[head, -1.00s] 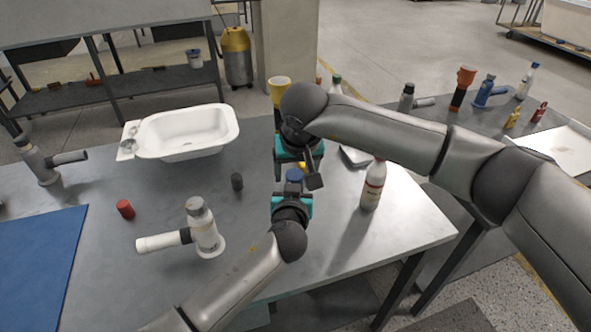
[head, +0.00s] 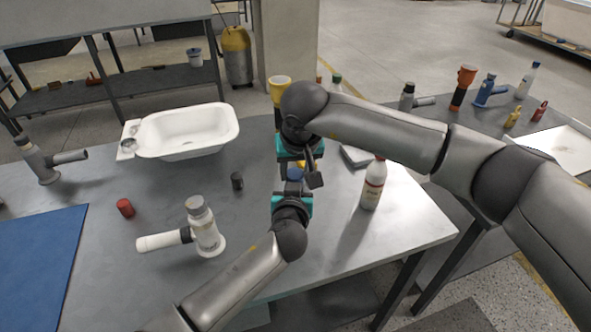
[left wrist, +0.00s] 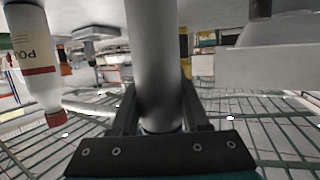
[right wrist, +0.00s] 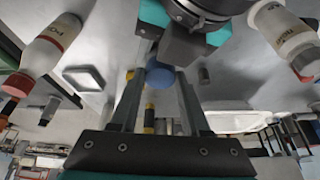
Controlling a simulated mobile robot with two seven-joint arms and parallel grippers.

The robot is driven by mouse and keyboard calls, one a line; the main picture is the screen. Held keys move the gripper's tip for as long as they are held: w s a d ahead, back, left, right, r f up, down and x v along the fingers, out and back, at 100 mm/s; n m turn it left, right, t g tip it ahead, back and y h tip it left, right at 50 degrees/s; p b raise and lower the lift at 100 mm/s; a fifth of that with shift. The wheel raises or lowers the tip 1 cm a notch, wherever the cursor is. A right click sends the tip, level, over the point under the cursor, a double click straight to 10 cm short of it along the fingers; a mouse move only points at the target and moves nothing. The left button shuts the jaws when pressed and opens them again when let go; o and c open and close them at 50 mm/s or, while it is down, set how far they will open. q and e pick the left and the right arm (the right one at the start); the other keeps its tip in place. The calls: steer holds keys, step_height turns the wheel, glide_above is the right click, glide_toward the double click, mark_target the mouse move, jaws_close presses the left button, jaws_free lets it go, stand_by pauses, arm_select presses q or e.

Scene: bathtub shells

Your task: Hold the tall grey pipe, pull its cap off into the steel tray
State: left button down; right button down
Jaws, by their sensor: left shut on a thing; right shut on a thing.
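My left gripper (head: 293,188) is shut on the tall grey pipe, whose smooth grey shaft (left wrist: 155,60) rises between its fingers in the left wrist view. In the head view the grippers and arms mostly hide the pipe. My right gripper (right wrist: 158,85) reaches in from the far side, its fingers shut on the blue cap (right wrist: 159,74). The cap also shows in the head view (head: 295,173), just beyond the left gripper. I cannot tell whether cap and pipe touch. The small grey steel tray (head: 356,158) lies to the right of the right gripper, partly hidden by my right arm.
A white bottle (head: 372,186) stands right of the grippers, near the tray. A white pipe fitting (head: 204,232), a red cap (head: 125,208) and a dark cylinder (head: 237,181) stand to the left. The front right tabletop is clear.

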mark_target(296, 176)
steer(key=shift+r, duration=0.25)
stand_by(0.5)
steer(key=shift+r, duration=0.9)
steer(key=shift+r, duration=0.15)
steer(key=shift+r, duration=1.9)
arm_select(q)
steer(key=shift+c, duration=1.5)
jaws_free()
